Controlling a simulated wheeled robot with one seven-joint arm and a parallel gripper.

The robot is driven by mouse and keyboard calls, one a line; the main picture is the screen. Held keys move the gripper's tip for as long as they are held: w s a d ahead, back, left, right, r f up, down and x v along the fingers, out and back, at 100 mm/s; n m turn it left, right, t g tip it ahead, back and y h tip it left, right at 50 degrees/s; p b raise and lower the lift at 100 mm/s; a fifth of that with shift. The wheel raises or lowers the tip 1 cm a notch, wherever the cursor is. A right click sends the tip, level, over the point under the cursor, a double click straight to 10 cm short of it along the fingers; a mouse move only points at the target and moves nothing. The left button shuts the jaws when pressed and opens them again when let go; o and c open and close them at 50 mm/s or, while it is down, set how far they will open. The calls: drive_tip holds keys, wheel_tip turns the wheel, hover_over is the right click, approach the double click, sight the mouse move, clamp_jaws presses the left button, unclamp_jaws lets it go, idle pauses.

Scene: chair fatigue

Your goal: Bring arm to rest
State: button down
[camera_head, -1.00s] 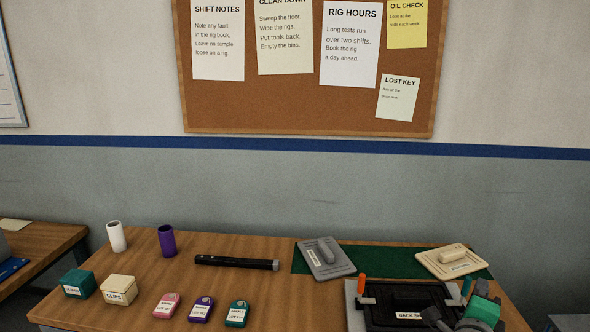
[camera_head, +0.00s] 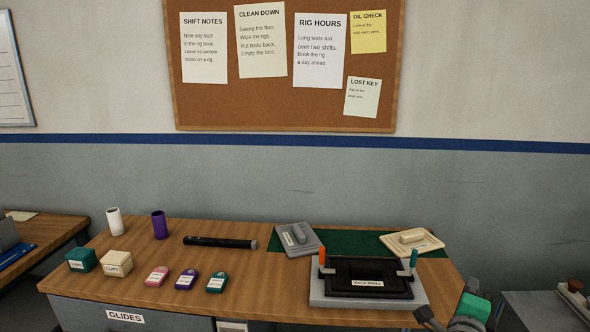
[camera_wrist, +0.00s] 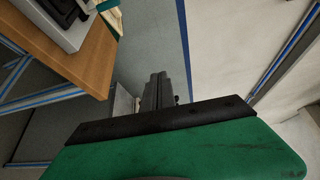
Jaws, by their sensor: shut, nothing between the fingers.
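My gripper (camera_wrist: 157,90) is shut and empty in the wrist view, its dark fingers together beyond the green housing. The wrist view shows it over the floor, to the right of the bench and touching nothing. In the head view, a green and grey part of my arm shows at the lower right, just off the bench's right end. The fingertips are hard to make out there.
The wooden bench (camera_head: 120,284) holds a black back shell fixture (camera_head: 368,278) with orange and teal handles near its right end. Another surface (camera_head: 545,312) lies at the far right. A wall is behind.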

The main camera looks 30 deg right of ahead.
drive_tip(key=w+a+f+n+t+y, duration=0.1)
drive_tip(key=w+a+f+n+y, duration=0.4)
drive_tip(key=w+a+n, duration=0.35)
drive_tip(key=w+a+f+n+t+y, duration=0.2)
drive_tip(key=w+a+f+n+y, duration=0.35)
drive_tip(key=w+a, duration=0.5)
drive_tip(key=w+a+f+n+g+y, duration=0.1)
drive_tip(key=w+a+f+n+y, duration=0.1)
drive_tip(key=a+n, duration=0.25)
drive_tip(key=w+a+f+n+g+y, duration=0.1)
drive_tip(key=w+a+n+y, duration=0.15)
drive_tip(key=a, duration=0.35)
drive_tip(key=s+a+n+g, duration=0.2)
drive_tip(key=a+n, duration=0.3)
drive_tip(key=a, duration=0.3)
drive_tip(key=s+a+n+g+y, duration=0.1)
drive_tip(key=s+a+n+g, duration=0.1)
drive_tip(key=s+a+n, duration=0.2)
drive_tip(key=shift+s+a+n+g+b, duration=0.25)
drive_tip(key=shift+a+n, duration=0.85)
drive_tip(key=shift+a, duration=0.95)
